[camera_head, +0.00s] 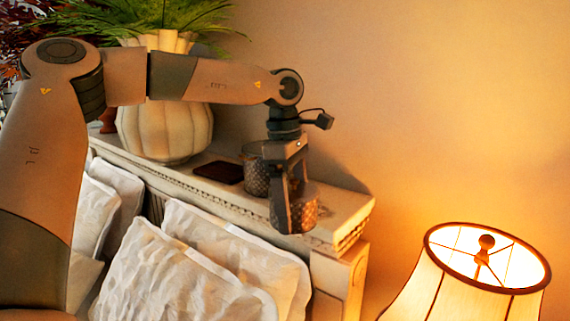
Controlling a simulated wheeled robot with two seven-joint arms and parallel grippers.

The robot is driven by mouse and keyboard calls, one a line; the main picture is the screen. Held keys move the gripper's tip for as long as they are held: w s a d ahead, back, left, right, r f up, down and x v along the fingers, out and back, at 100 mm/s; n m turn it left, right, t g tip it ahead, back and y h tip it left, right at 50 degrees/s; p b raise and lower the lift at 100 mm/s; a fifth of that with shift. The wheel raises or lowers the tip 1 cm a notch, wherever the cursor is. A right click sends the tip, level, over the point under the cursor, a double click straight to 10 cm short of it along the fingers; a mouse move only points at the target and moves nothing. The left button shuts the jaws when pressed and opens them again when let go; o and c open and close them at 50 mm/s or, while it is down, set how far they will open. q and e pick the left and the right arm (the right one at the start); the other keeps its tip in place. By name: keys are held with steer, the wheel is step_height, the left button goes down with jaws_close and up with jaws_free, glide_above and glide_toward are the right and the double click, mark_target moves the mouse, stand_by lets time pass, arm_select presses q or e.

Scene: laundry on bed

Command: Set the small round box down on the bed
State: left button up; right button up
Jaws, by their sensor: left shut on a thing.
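My left gripper (288,207) points down over the right end of the headboard shelf. It is shut on a small round box (309,209) with a patterned, brownish side; the near finger hides part of it. I cannot tell whether the box touches the shelf or hangs just in front of or above it. A second, similar round box (256,178) stands just behind and to the left, partly hidden by the gripper. Of the bed, white pillows (232,255) show below, leaning by the headboard (225,203); its flat surface is out of view. My right gripper is not in view.
A large ribbed vase (165,130) with a green plant stands on the shelf to the left. A dark flat object (218,172) lies between it and the boxes. A lit lamp (460,285) stands at the lower right. The wall is close behind.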

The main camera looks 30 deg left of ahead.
arm_select(q)
steer(key=s+d+f+m+g, duration=0.1)
steer(key=s+d+f+m, duration=0.15)
steer(key=f+m, duration=0.35)
steer(key=s+d+f+m, duration=0.1)
steer(key=s+f+m, duration=0.3)
steer(key=f, duration=0.3)
steer(key=s+d+f+m+g, duration=0.1)
steer(key=s+d+f+m, duration=0.1)
steer(key=s+f+m, duration=0.35)
steer(key=s+a, duration=0.3)
steer(key=a, duration=1.4)
steer(key=s+a+f+n, duration=0.3)
steer(key=s+a+f, duration=0.15)
steer(key=s, duration=0.25)
steer(key=w+d+f+m+y+b, duration=0.1)
steer(key=w+d+f+m, duration=0.25)
steer(key=d, duration=0.85)
steer(key=w+d+f+m, duration=0.2)
steer(key=w+d+f, duration=0.15)
steer(key=d, duration=0.75)
steer(key=w+d+f+m+b, duration=0.1)
steer(key=d+f+m+b, duration=0.1)
steer(key=d+f+b, duration=0.4)
step_height(320, 180, down, 3)
steer(key=b, duration=0.5)
steer(key=shift+w+d+m, duration=0.2)
steer(key=shift+m, duration=0.1)
